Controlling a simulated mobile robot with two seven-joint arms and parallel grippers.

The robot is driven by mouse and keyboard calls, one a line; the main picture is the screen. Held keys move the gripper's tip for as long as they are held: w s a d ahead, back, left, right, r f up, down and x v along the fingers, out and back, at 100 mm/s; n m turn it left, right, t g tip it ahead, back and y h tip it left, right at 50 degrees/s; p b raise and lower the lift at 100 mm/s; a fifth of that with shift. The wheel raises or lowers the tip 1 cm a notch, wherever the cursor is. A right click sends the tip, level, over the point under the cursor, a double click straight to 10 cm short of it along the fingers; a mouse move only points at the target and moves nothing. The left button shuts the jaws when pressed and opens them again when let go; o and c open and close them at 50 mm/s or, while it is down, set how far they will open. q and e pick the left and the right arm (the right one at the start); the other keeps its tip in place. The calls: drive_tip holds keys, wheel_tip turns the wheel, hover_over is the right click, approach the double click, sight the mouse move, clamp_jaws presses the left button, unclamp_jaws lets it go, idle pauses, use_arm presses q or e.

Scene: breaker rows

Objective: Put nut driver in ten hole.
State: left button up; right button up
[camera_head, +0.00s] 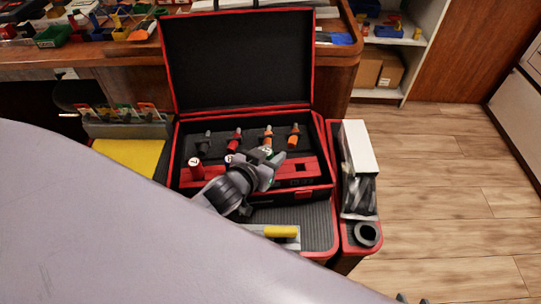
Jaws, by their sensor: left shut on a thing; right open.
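The open red case (172,166) has a dark foam panel with a row of upright drivers: a black one (205,143), a red one (235,138) and two orange ones (267,136) (293,135). In front of them is a red holder strip (300,168) with a dark square opening at its right. A red cylinder with a white mark (196,168) stands at its left end. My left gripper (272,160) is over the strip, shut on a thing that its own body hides. I cannot read any hole number. Only the dark tips of my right gripper (411,299) show at the bottom edge.
The case lid (240,60) stands open behind. A side bin (352,240) at the right holds a white box (359,147) and a black ring (367,234). A yellow-handled tool (280,231) lies in front. My large pale arm link hides the lower left.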

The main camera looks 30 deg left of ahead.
use_arm(q)
drive_tip(key=shift+f+b, duration=0.3)
drive_tip(key=shift+f, duration=0.25)
drive_tip(key=o, duration=1.1)
drive_tip(key=shift+r, duration=0.25)
drive_tip(key=p+v, duration=0.1)
drive_tip(key=v, duration=0.7)
drive_tip(key=p+v, duration=0.1)
drive_tip(key=v, duration=0.3)
drive_tip(key=shift+r+p, duration=0.3)
